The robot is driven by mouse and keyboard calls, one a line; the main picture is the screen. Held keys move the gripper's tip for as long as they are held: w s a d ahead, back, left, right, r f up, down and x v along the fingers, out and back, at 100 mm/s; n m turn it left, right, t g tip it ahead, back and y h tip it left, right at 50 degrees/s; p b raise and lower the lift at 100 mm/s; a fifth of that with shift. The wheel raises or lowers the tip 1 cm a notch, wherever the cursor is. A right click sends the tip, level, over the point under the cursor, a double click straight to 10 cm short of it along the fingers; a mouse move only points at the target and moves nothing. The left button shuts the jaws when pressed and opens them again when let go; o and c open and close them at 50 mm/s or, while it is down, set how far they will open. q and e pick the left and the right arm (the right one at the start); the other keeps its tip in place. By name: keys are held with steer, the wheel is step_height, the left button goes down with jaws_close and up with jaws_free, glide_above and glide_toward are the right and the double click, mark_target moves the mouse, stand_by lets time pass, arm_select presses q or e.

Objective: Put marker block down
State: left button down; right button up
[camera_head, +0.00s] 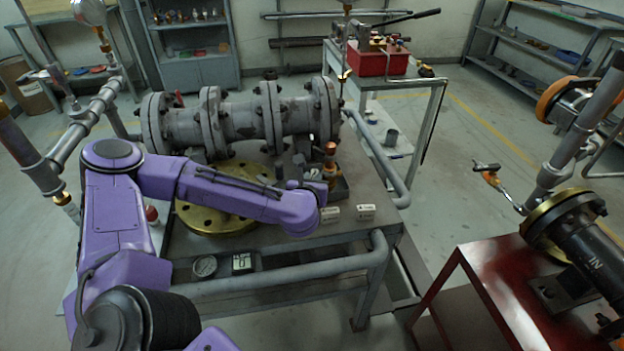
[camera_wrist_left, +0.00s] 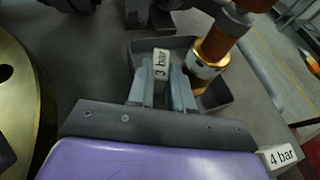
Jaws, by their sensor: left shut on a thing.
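My left gripper (camera_wrist_left: 164,88) is shut on a white marker block labelled "3 bar" (camera_wrist_left: 161,64), which stands upright between the fingers. The block is over or in a small dark tray (camera_wrist_left: 222,92), beside a copper and brass fitting (camera_wrist_left: 208,62). I cannot tell whether the block touches the tray floor. In the head view my purple left arm reaches across the bench to the tray (camera_head: 341,190) and fitting (camera_head: 330,160), and the wrist largely hides the gripper. A "4 bar" block (camera_wrist_left: 278,157) lies right of the gripper in the wrist view. My right gripper is not in view.
Two white blocks, at left (camera_head: 330,213) and right (camera_head: 367,211), lie on the bench front. A large grey flanged pipe (camera_head: 240,118) stands behind my arm. A brass flange (camera_head: 215,218) lies left of the tray. A round gauge (camera_head: 205,266) is near the front edge.

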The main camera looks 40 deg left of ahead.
arm_select(q)
steer(key=shift+f+b, duration=0.25)
steer(key=shift+b, duration=0.05)
steer(key=c, duration=1)
jaws_free()
steer(key=shift+c, duration=0.2)
steer(key=shift+r+p, duration=0.25)
steer(key=shift+p, duration=0.05)
steer(key=v, duration=0.5)
steer(key=shift+s, duration=0.1)
steer(key=shift+s+d+r+p, duration=0.35)
steer(key=shift+s+r+p, duration=0.2)
steer(key=shift+s+p, duration=0.05)
steer(key=shift+s+d+r+p, duration=0.35)
steer(key=shift+s+r+p, duration=0.2)
steer(key=shift+s+r, duration=0.05)
steer(key=p+v, duration=0.3)
steer(key=p, duration=0.2)
steer(key=shift+s+d+f+p, duration=0.2)
steer(key=shift+s+p, duration=0.05)
steer(key=shift+p, duration=0.25)
steer(key=shift+s+f, duration=0.1)
